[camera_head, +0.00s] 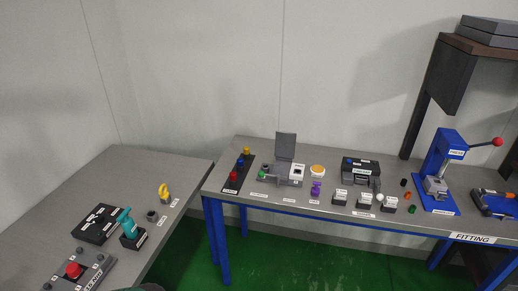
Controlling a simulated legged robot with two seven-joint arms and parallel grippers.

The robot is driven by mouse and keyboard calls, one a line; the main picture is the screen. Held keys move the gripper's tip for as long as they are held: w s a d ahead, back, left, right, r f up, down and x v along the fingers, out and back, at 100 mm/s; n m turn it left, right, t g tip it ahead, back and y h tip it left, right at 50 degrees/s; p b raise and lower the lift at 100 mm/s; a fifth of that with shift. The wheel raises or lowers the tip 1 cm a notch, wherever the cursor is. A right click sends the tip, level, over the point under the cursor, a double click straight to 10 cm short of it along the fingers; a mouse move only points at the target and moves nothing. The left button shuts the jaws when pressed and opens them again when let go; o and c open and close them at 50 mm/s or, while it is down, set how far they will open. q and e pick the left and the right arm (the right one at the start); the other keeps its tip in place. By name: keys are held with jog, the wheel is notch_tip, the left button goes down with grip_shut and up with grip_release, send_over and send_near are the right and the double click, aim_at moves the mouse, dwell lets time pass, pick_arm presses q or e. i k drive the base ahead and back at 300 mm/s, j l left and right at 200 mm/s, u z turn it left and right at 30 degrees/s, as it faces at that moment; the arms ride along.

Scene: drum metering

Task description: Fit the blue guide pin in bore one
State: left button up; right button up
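A dark strip (228,187) at the left end of the fitting bench carries small upright yellow, blue and red pieces. The blue piece (240,161) stands between the yellow one (246,150) and the red one (233,175); it may be the blue guide pin, but it is too small to tell. A dark block (360,168) with white labels sits mid-bench. I cannot make out which opening is bore one. Neither of my grippers is in view.
A grey device with a raised lid (286,146) stands beside the strip. A blue press (440,160) with a red-knobbed lever stands at right, below a dark shelf (480,42). The left table (130,170) holds a teal tool (127,222) and a red-button box (75,270). Green floor lies between.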

aim_at(241, 162)
jog(key=i+l+z, duration=0.1)
jog(key=i, duration=0.55)
jog(key=i+l+z, duration=0.1)
jog(key=i, duration=0.55)
jog(key=l, duration=0.1)
